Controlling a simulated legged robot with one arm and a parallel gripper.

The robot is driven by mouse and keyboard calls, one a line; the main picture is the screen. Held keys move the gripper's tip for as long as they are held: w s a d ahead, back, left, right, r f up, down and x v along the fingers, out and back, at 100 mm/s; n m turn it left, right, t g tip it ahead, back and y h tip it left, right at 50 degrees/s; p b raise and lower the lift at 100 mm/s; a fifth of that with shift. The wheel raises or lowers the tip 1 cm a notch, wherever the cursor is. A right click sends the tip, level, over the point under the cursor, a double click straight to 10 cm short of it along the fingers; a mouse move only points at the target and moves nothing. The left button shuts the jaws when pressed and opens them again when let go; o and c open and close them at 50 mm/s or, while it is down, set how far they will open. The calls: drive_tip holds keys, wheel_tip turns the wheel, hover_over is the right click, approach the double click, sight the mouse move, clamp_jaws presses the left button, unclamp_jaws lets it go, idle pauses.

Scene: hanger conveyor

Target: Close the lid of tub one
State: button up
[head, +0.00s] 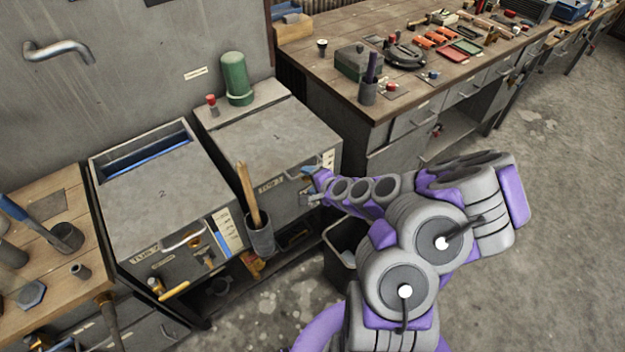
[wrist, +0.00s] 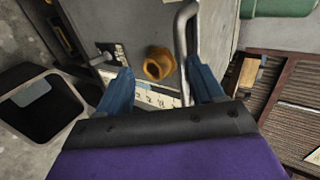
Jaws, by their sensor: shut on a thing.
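Tub one (head: 275,135) is a grey metal box with a "1" on its flat top, left of the workbench. Its lid lies flat across the top; from here I cannot tell whether it is fully seated. My gripper (head: 308,185) is at the tub's upper front right corner. In the wrist view my blue fingers (wrist: 162,90) are spread to either side of a bent metal handle (wrist: 181,45), shut on it, with the bar nearer the right finger. The exact contact is partly hidden. A label strip shows behind the fingers.
Tub two (head: 160,200) stands to the left, with a blue opening (head: 145,150) along its back. A dark bin (head: 342,250) stands below my arm. The workbench (head: 400,100) is to the right.

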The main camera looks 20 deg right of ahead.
drive_tip(key=shift+a+f, duration=0.1)
drive_tip(key=shift+f, duration=0.35)
drive_tip(key=shift+c, duration=0.4)
drive_tip(key=shift+w+r, duration=0.1)
drive_tip(key=shift+c, duration=0.5)
drive_tip(key=shift+r, duration=0.1)
drive_tip(key=shift+c, duration=0.6)
drive_tip(key=shift+o, duration=0.2)
drive_tip(key=shift+r+p, duration=0.1)
drive_tip(key=shift+p, duration=0.35)
drive_tip(key=shift+s+d+r+p, duration=0.2)
drive_tip(key=shift+s+r+p, duration=0.2)
drive_tip(key=shift+p, duration=0.6)
drive_tip(key=p+v, duration=0.2)
drive_tip(key=p, duration=0.1)
drive_tip(key=shift+s+r, duration=0.1)
drive_tip(key=shift+r, duration=0.05)
drive_tip(key=shift+c, duration=0.2)
drive_tip(key=p+v, duration=1.3)
drive_tip(key=p, duration=0.4)
drive_tip(key=shift+s+r, duration=0.2)
drive_tip(key=shift+s, duration=0.05)
